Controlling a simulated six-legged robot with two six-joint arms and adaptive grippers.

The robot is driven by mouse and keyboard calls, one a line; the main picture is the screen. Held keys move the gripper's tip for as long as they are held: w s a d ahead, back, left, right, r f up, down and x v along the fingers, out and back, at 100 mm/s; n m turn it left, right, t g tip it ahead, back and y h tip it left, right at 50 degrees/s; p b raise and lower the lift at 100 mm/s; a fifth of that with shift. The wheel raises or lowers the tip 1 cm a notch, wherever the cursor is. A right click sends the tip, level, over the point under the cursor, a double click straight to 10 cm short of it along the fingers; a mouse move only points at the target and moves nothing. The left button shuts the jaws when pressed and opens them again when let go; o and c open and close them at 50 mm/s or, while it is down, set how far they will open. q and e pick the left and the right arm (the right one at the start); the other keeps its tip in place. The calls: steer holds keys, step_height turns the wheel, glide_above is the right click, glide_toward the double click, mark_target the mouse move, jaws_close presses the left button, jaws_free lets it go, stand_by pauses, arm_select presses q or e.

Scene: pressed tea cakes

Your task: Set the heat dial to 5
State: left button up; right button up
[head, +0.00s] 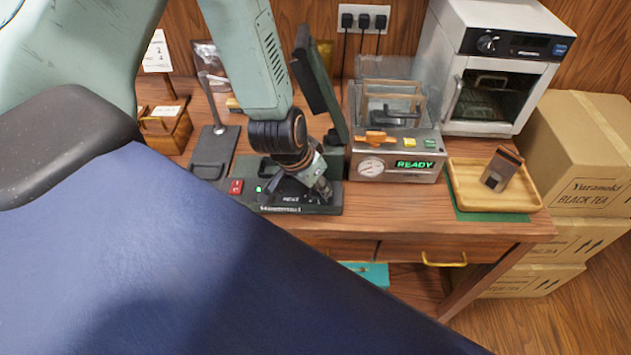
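A dark green machine with a raised lid (316,82) stands near the front of the wooden bench. The heat dial itself cannot be made out; the gripper covers part of the panel. Whether the fingers are open or shut, or touching a dial, cannot be told. My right gripper is not in view.
A steel machine (397,172) with a gauge, orange handle and lit READY display stands right of the panel.

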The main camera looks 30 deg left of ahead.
arm_select(q)
steer(key=shift+w, duration=0.1)
steer(key=o, duration=0.9)
steer(key=v, duration=1.2)
stand_by(0.4)
